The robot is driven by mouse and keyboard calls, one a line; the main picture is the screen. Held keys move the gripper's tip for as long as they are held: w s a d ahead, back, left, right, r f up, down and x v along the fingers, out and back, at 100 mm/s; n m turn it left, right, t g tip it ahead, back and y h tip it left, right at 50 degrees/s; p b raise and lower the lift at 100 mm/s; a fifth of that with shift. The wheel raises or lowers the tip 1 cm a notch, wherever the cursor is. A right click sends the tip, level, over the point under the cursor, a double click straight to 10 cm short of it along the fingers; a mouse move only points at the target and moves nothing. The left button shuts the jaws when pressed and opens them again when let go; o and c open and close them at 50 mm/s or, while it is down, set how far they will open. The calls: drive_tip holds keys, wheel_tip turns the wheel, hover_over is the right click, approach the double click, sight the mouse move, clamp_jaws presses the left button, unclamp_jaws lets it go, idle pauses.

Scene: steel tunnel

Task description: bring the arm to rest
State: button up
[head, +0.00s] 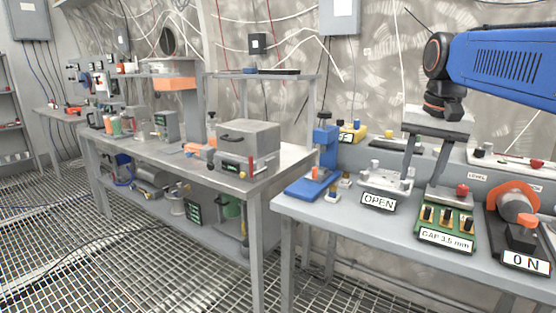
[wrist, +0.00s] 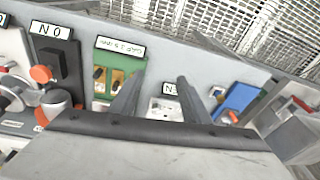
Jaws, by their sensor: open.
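My blue arm reaches in from the upper right in the head view. My gripper (head: 420,190) points down over the right-hand bench (head: 330,222), its two fingers apart with nothing between them. It hangs above and behind a green board (head: 452,218) labelled "GAP 3.5 mm" and near a white fixture (head: 388,177) with an "OPEN" label (head: 378,202). In the wrist view my fingers (wrist: 158,92) stand apart, with the green board (wrist: 118,68) left of them and the white fixture (wrist: 163,108) partly showing between them. Whether the fingertips touch anything I cannot tell.
A machine with an orange ring (head: 514,195) and an "ON" label (head: 525,262) stands at the right. A blue stand (head: 305,187) is at the bench's left end. A second bench (head: 240,186) holds a grey box (head: 249,140). Open grating floor (head: 130,255) lies in front.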

drive_tip(key=s+a+f+n+t, duration=0.1)
drive_tip(key=s+a+f+n, duration=0.1)
drive_tip(key=s+f, duration=0.8)
drive_tip(key=s+a+f+n+t, duration=0.1)
drive_tip(key=s+f+n, duration=0.2)
drive_tip(key=s+f, duration=0.7)
wheel_tip(320, 180, down, 4)
drive_tip(key=shift+a+r+t, duration=0.15)
drive_tip(key=shift+a+t, duration=0.25)
